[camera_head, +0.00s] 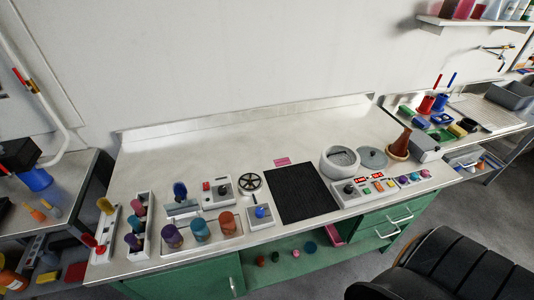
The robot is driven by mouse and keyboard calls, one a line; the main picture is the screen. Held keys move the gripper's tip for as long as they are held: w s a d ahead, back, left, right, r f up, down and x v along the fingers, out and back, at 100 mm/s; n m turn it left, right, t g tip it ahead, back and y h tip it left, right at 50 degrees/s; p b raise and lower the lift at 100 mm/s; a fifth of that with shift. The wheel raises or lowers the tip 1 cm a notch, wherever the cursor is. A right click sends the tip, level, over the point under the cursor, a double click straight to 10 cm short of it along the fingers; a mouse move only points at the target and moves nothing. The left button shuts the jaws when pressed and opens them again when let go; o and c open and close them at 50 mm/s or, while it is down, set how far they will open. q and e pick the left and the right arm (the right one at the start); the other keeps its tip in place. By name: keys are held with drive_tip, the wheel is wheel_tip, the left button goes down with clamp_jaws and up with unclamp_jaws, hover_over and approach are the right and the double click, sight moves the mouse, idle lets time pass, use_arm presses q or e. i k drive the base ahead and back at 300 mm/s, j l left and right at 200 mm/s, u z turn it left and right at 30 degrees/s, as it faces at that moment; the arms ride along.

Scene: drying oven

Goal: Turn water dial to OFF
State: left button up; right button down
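Several controls sit on the white bench (190,148). A small white box with a blue knob (262,212) stands at the front middle, left of a black mat. A black spoked handwheel (250,183) stands just behind it. A white box with a red button and a dark knob (218,190) is to the left. A dark knob (349,189) is on the panel of a round white pot-like device (341,161). No OFF label is readable, and I cannot tell which one is the water dial. Neither of my grippers shows.
A black ribbed mat (302,192) covers the middle front. Racks with coloured knobbed handles (172,236) crowd the left front. A brown flask (399,146) stands at the right. A black padded seat (445,268) is at the lower right. The back of the bench is clear.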

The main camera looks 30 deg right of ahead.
sight(259, 212)
drive_tip(key=z, duration=0.85)
